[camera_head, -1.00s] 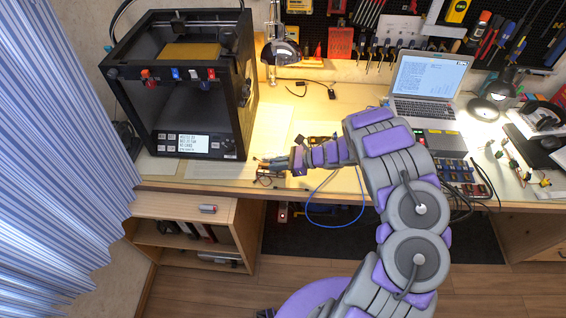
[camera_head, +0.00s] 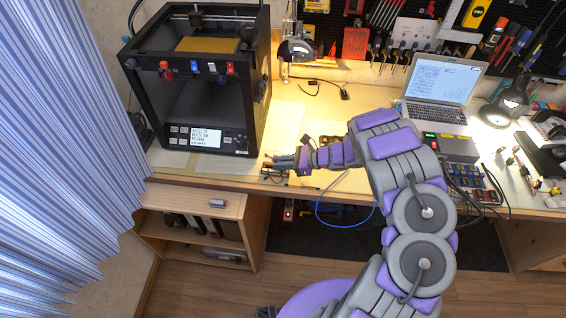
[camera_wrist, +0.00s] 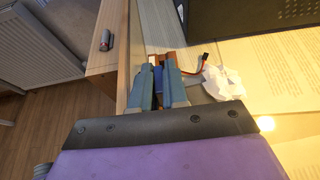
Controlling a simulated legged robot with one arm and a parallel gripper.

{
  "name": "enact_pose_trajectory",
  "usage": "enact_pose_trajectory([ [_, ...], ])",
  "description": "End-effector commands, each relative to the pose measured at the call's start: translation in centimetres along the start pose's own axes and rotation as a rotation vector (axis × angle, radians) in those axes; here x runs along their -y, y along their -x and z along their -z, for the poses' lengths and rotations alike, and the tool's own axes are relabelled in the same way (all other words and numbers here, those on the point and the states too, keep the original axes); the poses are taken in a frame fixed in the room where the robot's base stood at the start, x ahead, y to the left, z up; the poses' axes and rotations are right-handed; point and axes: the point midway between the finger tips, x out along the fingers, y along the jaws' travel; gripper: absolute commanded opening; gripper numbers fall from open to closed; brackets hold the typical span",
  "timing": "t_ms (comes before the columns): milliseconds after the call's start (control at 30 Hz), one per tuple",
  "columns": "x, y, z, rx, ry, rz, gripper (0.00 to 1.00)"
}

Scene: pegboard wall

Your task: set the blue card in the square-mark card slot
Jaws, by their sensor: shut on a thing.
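My gripper (camera_head: 279,163) is low over the front edge of the workbench, just right of the printer's front corner. In the wrist view its two blue-grey fingers (camera_wrist: 159,84) are close together. A narrow dark blue piece, which I take to be the blue card (camera_wrist: 158,88), shows between them, mostly hidden by the fingers. A small blue item (camera_head: 195,67) also shows on the printer's front bar among red and white ones. I cannot make out a square mark or a card slot in either view.
The black 3D printer (camera_head: 246,95) stands at the left of the workbench. Beyond the fingers lie an orange-brown part (camera_wrist: 178,55) with a wire and crumpled white paper (camera_wrist: 222,82). A small grey-and-red cylinder (camera_wrist: 104,40) lies on the shelf unit. A laptop (camera_head: 437,88) stands at right.

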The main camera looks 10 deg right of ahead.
Motion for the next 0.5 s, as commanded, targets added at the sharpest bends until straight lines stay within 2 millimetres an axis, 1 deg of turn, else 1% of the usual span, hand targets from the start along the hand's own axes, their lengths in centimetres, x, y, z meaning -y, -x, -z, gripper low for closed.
enact_pose_trajectory([
  [167, -0.01, 0.08, 0.08, 0.004, -0.002, 0.001, 0.0],
  [433, -0.26, -0.57, -0.19, -0.005, 0.002, 0.002, 0.0],
  [467, -0.28, -0.63, -0.22, -0.006, 0.002, 0.002, 0.15],
  [500, -0.3, -0.67, -0.24, -0.006, 0.002, 0.002, 0.18],
])
